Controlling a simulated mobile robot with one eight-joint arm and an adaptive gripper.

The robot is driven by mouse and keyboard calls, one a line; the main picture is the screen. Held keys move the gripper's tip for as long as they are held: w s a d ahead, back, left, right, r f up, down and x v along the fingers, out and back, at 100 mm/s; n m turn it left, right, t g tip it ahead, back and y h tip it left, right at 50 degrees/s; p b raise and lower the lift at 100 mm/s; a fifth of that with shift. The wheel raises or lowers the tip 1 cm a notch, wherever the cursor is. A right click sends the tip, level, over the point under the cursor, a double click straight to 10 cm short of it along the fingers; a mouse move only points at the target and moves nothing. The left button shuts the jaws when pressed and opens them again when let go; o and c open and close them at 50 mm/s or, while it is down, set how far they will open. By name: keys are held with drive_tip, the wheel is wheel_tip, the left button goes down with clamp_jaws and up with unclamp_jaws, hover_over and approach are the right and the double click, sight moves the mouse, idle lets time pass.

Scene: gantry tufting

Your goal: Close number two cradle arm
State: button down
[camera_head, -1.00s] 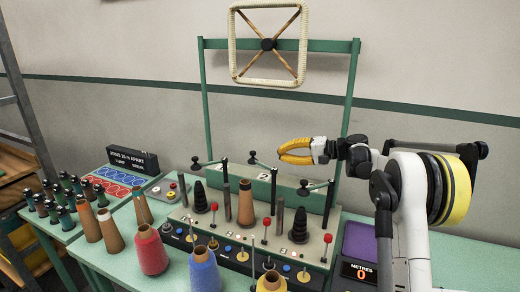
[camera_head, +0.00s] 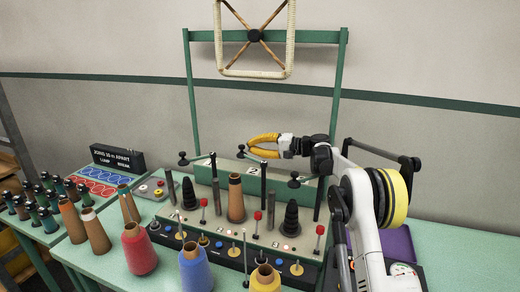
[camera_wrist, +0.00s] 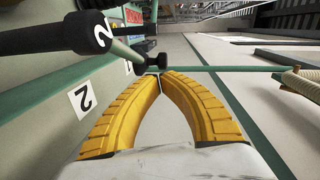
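The number two cradle arm (camera_head: 253,158) is the middle one of three on the machine. It slopes from a dark post up to a small black ball at its left end. In the wrist view its black hub (camera_wrist: 103,32) bears a white 2, and a rod runs from it to the ball (camera_wrist: 157,61). The arm stands above the brown cone (camera_head: 236,200), apart from it. My gripper (camera_head: 250,147) has yellow fingers, shut and empty, with the tips close to the ball. They meet in the wrist view (camera_wrist: 162,74); whether they touch the ball I cannot tell.
Two similar cradle arms (camera_head: 198,158) (camera_head: 306,181) flank the middle one, above black cones (camera_head: 189,192) (camera_head: 291,218). Red-topped levers (camera_head: 257,222) stand in front. Yarn cones (camera_head: 139,248) crowd the near edge. A green frame (camera_head: 338,100) rises behind.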

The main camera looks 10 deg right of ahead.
sight(245, 154)
drive_tip(key=shift+s+a, duration=0.2)
drive_tip(key=shift+a, duration=0.7)
idle(0.4)
drive_tip(key=shift+s+a+p, duration=0.3)
drive_tip(key=shift+a+p, duration=0.25)
drive_tip(key=shift+p, duration=0.05)
drive_tip(key=s+a+n+g+y+p, duration=0.2)
drive_tip(key=s+a+n+g+p, duration=0.1)
drive_tip(key=s+n+g, duration=0.3)
drive_tip(key=shift+a+g, duration=0.85)
drive_tip(key=shift+g, duration=0.35)
drive_tip(key=shift+s, duration=0.1)
drive_tip(key=shift+r, duration=0.1)
